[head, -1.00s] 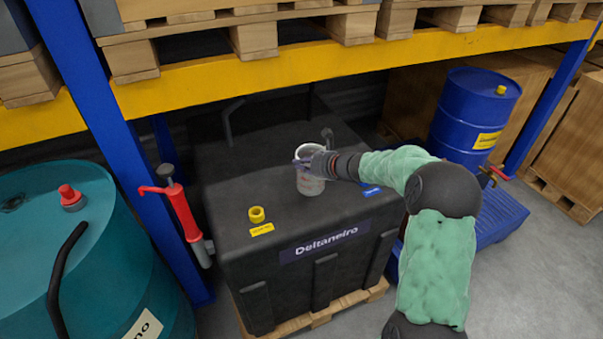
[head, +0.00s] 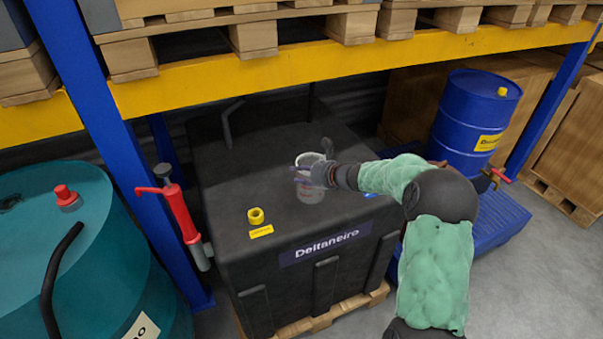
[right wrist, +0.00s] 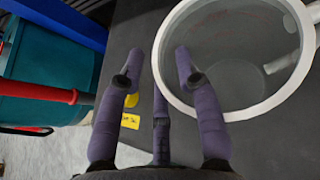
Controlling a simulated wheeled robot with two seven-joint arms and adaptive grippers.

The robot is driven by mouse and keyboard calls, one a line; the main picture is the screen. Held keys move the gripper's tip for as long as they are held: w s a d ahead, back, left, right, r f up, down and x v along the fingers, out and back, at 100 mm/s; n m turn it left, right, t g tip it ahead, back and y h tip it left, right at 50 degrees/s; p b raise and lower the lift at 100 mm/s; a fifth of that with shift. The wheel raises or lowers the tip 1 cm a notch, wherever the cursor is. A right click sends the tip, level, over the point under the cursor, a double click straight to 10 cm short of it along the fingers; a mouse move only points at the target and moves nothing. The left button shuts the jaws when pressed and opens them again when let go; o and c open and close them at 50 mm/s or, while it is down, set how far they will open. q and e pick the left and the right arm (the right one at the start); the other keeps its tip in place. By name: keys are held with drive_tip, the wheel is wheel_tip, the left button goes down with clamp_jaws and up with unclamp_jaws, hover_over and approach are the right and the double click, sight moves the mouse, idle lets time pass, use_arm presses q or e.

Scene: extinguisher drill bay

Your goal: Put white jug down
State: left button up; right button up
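The white jug (head: 311,190) is upright on the top of the black tank (head: 245,185), towards its right side. In the right wrist view its round white rim and hollow inside (right wrist: 235,60) fill the upper right. My right gripper (head: 301,173) is at the jug near its rim, with its purple fingers spread. In the right wrist view the fingers (right wrist: 157,68) are apart; one overlaps the jug's opening and another is outside the rim. Whether a finger touches the wall cannot be told. My left gripper is not in view.
A yellow cap (head: 256,216) is on the tank top, left of the jug. A red hand pump (head: 181,210) and teal drum (head: 80,250) are at left. A blue drum (head: 472,115) stands at right. A yellow shelf beam (head: 300,60) crosses above the tank.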

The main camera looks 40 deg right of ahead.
drive_tip(key=p+v, duration=0.3)
drive_tip(key=v, duration=0.9)
drive_tip(key=shift+r, duration=0.25)
